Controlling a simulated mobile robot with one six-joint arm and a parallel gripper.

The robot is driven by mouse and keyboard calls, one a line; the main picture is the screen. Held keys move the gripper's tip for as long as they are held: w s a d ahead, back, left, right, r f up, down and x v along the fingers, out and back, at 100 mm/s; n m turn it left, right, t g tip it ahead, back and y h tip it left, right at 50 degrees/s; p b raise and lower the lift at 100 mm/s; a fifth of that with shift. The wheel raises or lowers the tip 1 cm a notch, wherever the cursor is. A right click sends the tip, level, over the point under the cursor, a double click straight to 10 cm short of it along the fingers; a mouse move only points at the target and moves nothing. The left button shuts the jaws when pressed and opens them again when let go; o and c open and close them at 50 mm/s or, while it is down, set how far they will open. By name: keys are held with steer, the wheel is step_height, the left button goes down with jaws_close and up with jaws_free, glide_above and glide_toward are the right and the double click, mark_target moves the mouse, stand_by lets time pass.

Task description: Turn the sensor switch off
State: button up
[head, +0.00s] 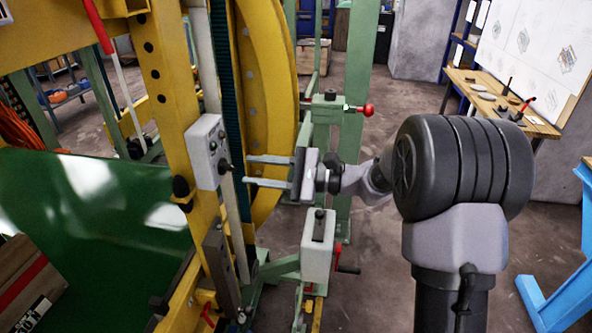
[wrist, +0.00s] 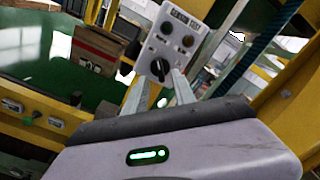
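The switch box, a light grey panel (head: 204,140), is mounted on the yellow post. In the wrist view the panel (wrist: 193,28) carries a dark label, too small to read surely, two small round parts and a black knob (wrist: 157,68). The knob's pointer looks tilted in that view. My gripper (head: 245,170) is to the right of the box, its two fingers pointing left at the knob (head: 224,167). The fingers are parted and empty, with a visible gap to the knob. In the wrist view my gripper (wrist: 162,78) has its fingertips just below and beside the knob.
The yellow ring (head: 275,90) and post stand close behind my fingers. A second grey box with a lever (head: 318,245) stands below my gripper. A red-knobbed green fixture (head: 335,107) is behind it. A wooden bench (head: 500,100) is at the back right. Open floor lies between.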

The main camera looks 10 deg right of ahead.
steer(key=p+v, duration=0.2)
steer(key=v, duration=1.1)
steer(key=s+a+n+g+h, duration=0.3)
steer(key=s+a+h, duration=0.2)
steer(key=s, duration=0.5)
steer(key=s+a+n+g+h, duration=0.2)
steer(key=s+a+n+h, duration=0.25)
steer(key=s, duration=0.55)
steer(key=s+d+n+t+h, duration=0.2)
steer(key=s+d+t+h, duration=0.2)
steer(key=s+d+h, duration=0.1)
steer(key=shift+d+f+t, duration=0.25)
steer(key=shift+f+t, duration=0.05)
steer(key=shift+f, duration=0.15)
steer(key=shift+s+h, duration=0.1)
steer(key=shift+h, duration=0.15)
